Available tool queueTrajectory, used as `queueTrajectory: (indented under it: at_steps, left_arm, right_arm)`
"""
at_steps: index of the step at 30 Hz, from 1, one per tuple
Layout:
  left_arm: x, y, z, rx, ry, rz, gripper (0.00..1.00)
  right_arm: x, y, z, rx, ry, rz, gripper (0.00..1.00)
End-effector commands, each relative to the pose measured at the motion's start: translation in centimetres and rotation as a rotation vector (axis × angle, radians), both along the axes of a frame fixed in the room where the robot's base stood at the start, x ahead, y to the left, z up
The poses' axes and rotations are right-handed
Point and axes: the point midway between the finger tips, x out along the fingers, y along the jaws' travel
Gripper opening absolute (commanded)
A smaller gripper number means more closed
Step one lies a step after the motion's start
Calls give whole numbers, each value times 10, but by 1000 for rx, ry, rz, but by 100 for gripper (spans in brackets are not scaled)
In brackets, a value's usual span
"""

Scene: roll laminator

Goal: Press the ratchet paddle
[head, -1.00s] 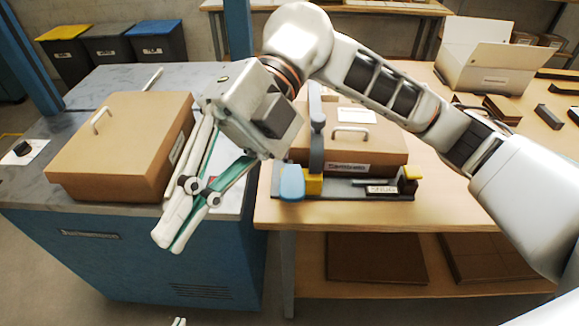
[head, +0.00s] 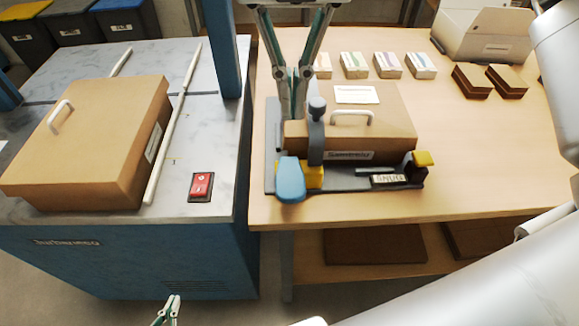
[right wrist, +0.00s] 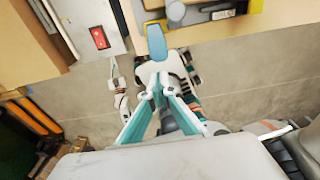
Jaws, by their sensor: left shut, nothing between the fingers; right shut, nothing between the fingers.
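The blue paddle (head: 290,179) sits at the front left end of a dark strap-tool base (head: 345,184) on the wooden bench; it also shows in the right wrist view (right wrist: 157,42). A grey upright lever (head: 316,136) with a dark knob stands just right of it. My right gripper (head: 291,112) comes down from the top, shut and empty, behind the paddle in the head view. In the right wrist view its fingertips (right wrist: 160,78) appear just below the paddle; contact cannot be told. My left gripper (head: 170,310) is shut and empty at the bottom edge.
A brown box with a handle (head: 375,115) stands right behind the tool. A red switch (head: 201,186) and a large brown box (head: 90,140) are on the laminator's marble top. Small cartons (head: 388,65) line the bench's back. Bare bench (head: 490,150) lies to the right.

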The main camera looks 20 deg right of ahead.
Motion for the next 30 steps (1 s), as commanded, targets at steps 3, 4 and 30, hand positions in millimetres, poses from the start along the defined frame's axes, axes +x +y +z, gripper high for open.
queueTrajectory:
  at_steps: [3,4,30]
  left_arm:
    - [0,0,0,0,1,0,0]
    - [0,0,0,0,1,0,0]
    - [-4,2,-13,10,11,-3,0]
  right_arm:
    - [0,-1,1,-4,-2,-5,0]
    - [0,-1,1,-3,-2,-4,0]
    - [-10,2,-105,-3,5,1,0]
